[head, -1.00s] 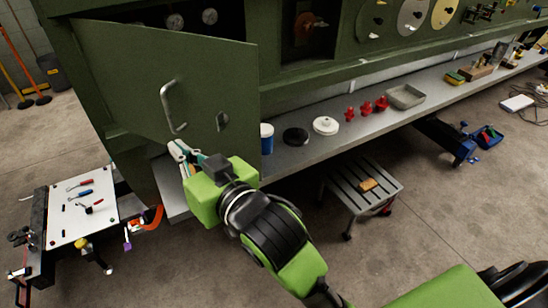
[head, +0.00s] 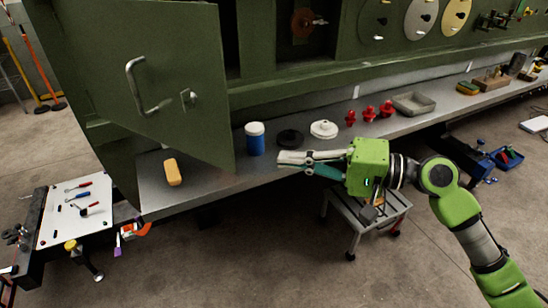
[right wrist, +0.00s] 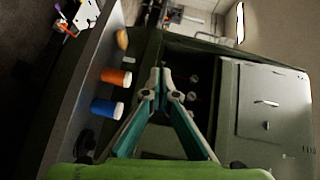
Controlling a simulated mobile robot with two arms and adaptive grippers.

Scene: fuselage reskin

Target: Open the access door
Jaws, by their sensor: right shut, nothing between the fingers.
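The access door (head: 150,80) is a dark green panel at the left of the head view, with a silver handle (head: 140,92) and a small latch (head: 188,98). It stands swung out from the green cabinet, with a dark gap beside its free edge. My right gripper (head: 282,163) is shut and empty, in front of the shelf, to the right of the door and apart from it. In the right wrist view the fingertips (right wrist: 160,78) point towards a dark opening (right wrist: 190,75). My left gripper is not in view.
A step stool (head: 350,212) is below my right arm. A tool cart (head: 75,213) stands at lower left.

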